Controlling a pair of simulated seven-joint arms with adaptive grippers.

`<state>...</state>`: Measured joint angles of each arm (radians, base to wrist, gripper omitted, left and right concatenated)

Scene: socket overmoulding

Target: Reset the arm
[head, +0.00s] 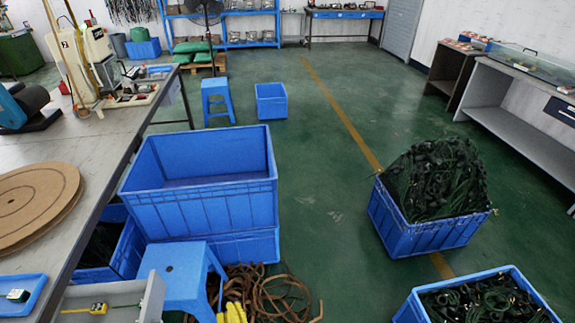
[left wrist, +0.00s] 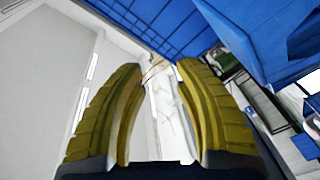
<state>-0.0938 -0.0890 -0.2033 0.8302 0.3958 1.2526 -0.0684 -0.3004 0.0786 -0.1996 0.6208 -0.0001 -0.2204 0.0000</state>
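My left gripper (head: 232,313) shows only as yellow fingertips at the bottom edge of the head view, just right of the blue stool and in front of the brown cables. In the left wrist view its two ribbed yellow fingers (left wrist: 155,68) stand apart with a gap between them. I see nothing held between them; pale surfaces and thin lines show through the gap. My right gripper is in neither view.
A blue stool (head: 180,272) and an empty large blue crate (head: 205,207) stand near the left gripper. Brown cables (head: 275,296) lie on the floor. The workbench (head: 105,160) runs along the left. Crates of dark cables (head: 420,232) stand right; the middle floor is clear.

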